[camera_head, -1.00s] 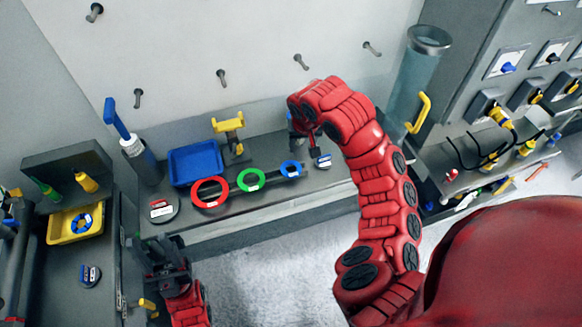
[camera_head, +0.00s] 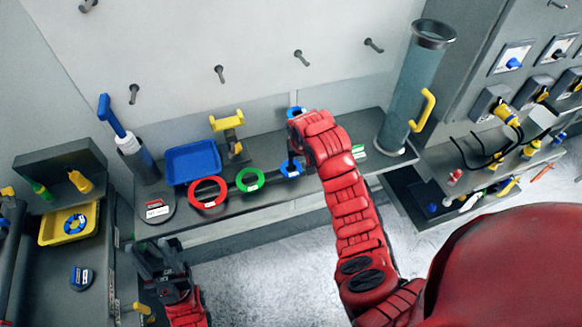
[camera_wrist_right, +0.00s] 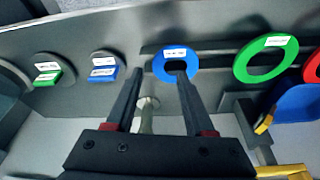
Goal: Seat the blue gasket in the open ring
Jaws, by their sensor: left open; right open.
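A blue ring (camera_head: 291,168) with a white label lies on the back bench, right of a green ring (camera_head: 250,180) and a red ring (camera_head: 208,192). The blue ring also shows in the right wrist view (camera_wrist_right: 161,70). My right gripper (camera_wrist_right: 158,70) is open and empty, pointing down at it, with one fingertip overlapping it in that view; contact cannot be told. A blue spoked wheel (camera_head: 76,223) lies in the yellow tray (camera_head: 54,238) at left. Which blue piece is the gasket, and which ring is open, I cannot tell. My left gripper (camera_head: 160,260) is open and empty in front of the bench.
A disc with a blue block (camera_wrist_right: 104,68) and one with a green block (camera_wrist_right: 46,74) lie beside the blue ring. A blue tray (camera_head: 193,162) and a yellow stand (camera_head: 228,124) are behind the rings. A clear cylinder (camera_head: 412,90) stands at right. Pegs stick out of the wall.

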